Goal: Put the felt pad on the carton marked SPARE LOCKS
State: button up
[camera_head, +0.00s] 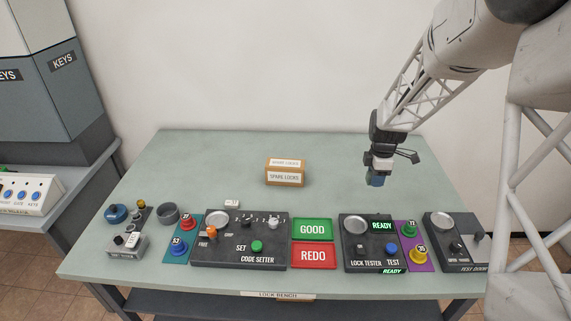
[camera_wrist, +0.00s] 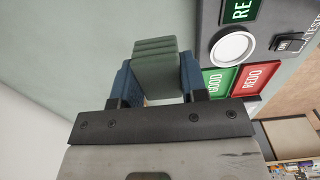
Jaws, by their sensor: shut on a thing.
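The carton marked SPARE LOCKS (camera_head: 285,184) is a small brown box with white labels. It stands at the back middle of the bench in the head view, with nothing seen on its top. My gripper (camera_head: 377,181) is above the bench, to the right of the carton and apart from it. In the wrist view, my gripper's blue fingers (camera_wrist: 157,86) are shut on a thick grey-green ridged piece, which looks like the felt pad (camera_wrist: 156,66). In the head view the pad is too small or hidden to make out.
The code setter (camera_head: 205,254), GOOD plate (camera_head: 311,229), REDO plate (camera_head: 312,256) and lock tester (camera_head: 360,253) line the bench's front. The bench (camera_head: 220,160) is clear around the carton.

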jog(key=s+a+r, duration=0.1)
jog(key=a, duration=1.1)
jog(key=s+a+r, duration=0.1)
jog(key=s+a, duration=0.1)
jog(key=a, duration=1.1)
jog(key=shift+r, duration=0.3)
jog(key=shift+w, duration=0.1)
send_over(285, 163)
jog(key=shift+s+d+f, duration=0.15)
jog(key=shift+s+f, duration=0.3)
jog(key=shift+f, duration=0.25)
jog(key=shift+w, duration=0.1)
jog(key=shift+w, duration=0.2)
jog(key=shift+w+f, duration=0.1)
jog(key=shift+f, duration=1.7)
jog(key=shift+f, duration=0.15)
jog(key=o, duration=0.9)
